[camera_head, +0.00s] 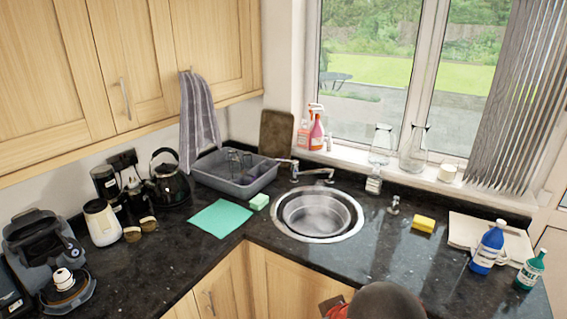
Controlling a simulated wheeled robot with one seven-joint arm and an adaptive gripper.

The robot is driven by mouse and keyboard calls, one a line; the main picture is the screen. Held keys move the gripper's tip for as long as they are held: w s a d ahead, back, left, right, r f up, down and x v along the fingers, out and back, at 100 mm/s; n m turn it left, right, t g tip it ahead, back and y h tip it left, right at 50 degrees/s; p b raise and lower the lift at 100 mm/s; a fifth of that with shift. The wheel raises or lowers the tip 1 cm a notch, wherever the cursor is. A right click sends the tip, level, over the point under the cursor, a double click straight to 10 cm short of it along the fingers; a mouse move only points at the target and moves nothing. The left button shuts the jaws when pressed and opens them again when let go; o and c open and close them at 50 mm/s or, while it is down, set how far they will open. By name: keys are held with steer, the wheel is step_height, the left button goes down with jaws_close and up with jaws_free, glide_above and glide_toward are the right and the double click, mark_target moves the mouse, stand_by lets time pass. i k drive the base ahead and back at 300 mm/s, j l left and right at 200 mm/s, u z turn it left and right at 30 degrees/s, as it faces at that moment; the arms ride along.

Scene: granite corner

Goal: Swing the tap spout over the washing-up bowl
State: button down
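The chrome tap (295,172) stands at the back edge of the sink. One thin arm of it points left toward the grey tub, and another part reaches right over the back of the sink; I cannot tell for certain which is the spout. A round metal bowl shape (316,233) sits within the round steel sink; I cannot tell whether it is a separate bowl. The grey plastic tub (238,187), left of the tap, holds glassware. A dark rounded part of my arm shows at the bottom edge. My gripper's fingers are not in view.
A green cloth (220,217) and pale green sponge (259,202) lie left of the sink. To its right are a yellow sponge (423,224), a pale board (468,231), a blue bottle (487,249) and a green bottle (531,270). Glass vessels (413,149) line the sill.

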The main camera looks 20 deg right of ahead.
mark_target(293, 175)
steer(key=z, duration=0.45)
steer(key=i+j+z, duration=0.85)
steer(key=i+j, duration=0.3)
steer(key=j, duration=0.15)
steer(key=i+j, duration=0.35)
steer(key=j+z, duration=0.05)
